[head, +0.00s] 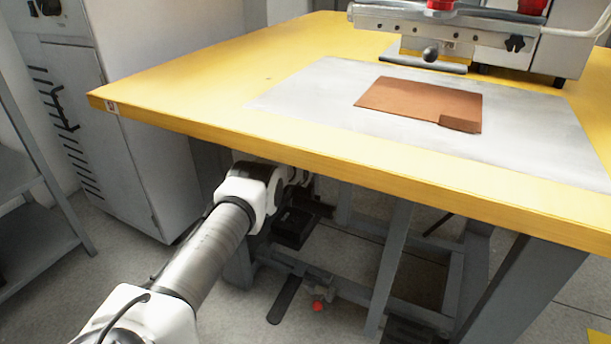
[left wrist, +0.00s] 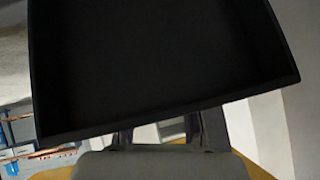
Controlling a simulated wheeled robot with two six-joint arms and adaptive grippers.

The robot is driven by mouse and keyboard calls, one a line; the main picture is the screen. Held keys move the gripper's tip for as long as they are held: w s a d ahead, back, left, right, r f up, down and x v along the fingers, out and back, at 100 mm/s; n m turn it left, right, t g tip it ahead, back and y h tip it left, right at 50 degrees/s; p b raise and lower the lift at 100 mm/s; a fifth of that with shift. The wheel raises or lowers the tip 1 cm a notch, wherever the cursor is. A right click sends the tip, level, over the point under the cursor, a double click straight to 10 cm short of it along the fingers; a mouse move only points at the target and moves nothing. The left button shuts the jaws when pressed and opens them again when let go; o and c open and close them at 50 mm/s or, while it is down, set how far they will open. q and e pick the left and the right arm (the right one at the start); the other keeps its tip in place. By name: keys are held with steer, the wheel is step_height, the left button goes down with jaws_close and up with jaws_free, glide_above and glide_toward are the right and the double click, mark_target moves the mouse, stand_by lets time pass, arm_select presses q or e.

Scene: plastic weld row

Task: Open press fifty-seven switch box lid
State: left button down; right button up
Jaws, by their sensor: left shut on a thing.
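The switch box (head: 293,228) appears as a dark box under the table's front edge, partly hidden by my left arm. In the left wrist view a black, shallow panel with a raised rim, which looks like the box's lid (left wrist: 165,70), fills most of the picture. My left gripper (left wrist: 165,138) is at the near rim of this panel, shut on it. The fingertips are mostly hidden behind the rim. In the head view my left arm reaches under the table, and its fingers cannot be made out. My right gripper is in neither view.
The yellow table (head: 210,85) overhangs my left arm closely. A brown sheet (head: 410,98) lies on its grey plate (head: 320,88) below the press (head: 450,40). Grey table legs (head: 390,265) stand right of the arm. A grey cabinet (head: 120,110) stands at left.

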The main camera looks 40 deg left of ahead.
arm_select(q)
steer(key=shift+s+d+f, duration=0.1)
steer(key=shift+f, duration=0.25)
steer(key=shift+s+f, duration=0.1)
steer(key=shift+f, duration=0.05)
stand_by(1.2)
steer(key=c, duration=0.9)
jaws_free()
steer(key=shift+d+p, duration=0.1)
steer(key=shift+p, duration=0.2)
